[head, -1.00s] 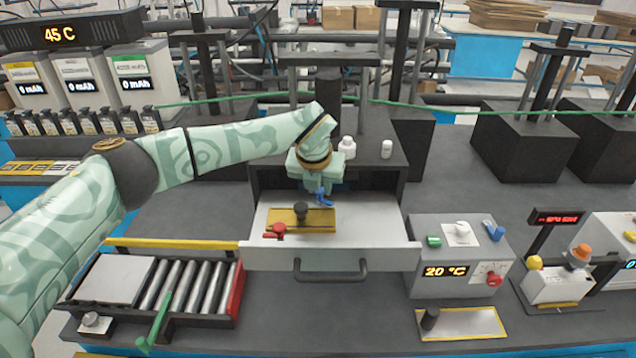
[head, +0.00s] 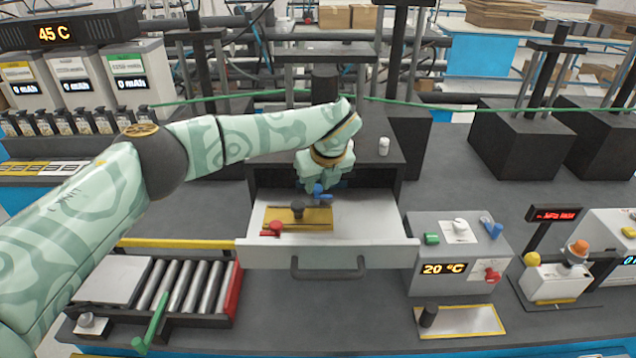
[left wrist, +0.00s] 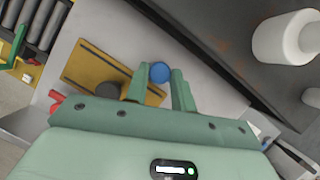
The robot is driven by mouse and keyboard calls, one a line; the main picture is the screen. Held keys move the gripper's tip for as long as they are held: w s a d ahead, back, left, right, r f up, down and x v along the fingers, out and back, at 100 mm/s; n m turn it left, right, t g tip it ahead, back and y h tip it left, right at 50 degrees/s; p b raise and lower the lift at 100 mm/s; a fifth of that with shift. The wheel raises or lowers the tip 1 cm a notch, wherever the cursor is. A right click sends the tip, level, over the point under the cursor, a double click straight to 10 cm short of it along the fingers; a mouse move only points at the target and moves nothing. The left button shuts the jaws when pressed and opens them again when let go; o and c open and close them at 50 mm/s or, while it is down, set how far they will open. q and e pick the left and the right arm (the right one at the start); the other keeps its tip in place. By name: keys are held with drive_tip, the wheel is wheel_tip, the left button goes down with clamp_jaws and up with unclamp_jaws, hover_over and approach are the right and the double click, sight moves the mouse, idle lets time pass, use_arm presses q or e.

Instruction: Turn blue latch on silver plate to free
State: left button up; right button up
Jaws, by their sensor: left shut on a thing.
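The blue latch (head: 321,196) is in the open drawer, at the right end of the yellow plate (head: 322,224). The drawer floor (head: 375,215) around it is pale silver-white. My left gripper (head: 318,190) reaches down into the drawer from behind and is shut on the blue latch. In the left wrist view the round blue top (left wrist: 160,72) sits between the two green fingertips (left wrist: 162,76). The lower part of the latch is hidden, so its turn angle is hard to tell. My right gripper is not in view.
The yellow plate carries a black knob (head: 297,208), and a red latch (head: 274,229) sits at its left end. The drawer front (head: 385,256) stands ahead of the gripper. A white bottle (head: 384,146) stands on the cabinet top. A grey control box (head: 455,250) is at right.

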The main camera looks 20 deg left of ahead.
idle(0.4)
use_arm(q)
drive_tip(key=o, duration=1)
drive_tip(key=shift+r, duration=0.15)
drive_tip(key=v, duration=1.6)
drive_tip(key=shift+s+d+b, duration=0.15)
drive_tip(key=shift+b, duration=0.15)
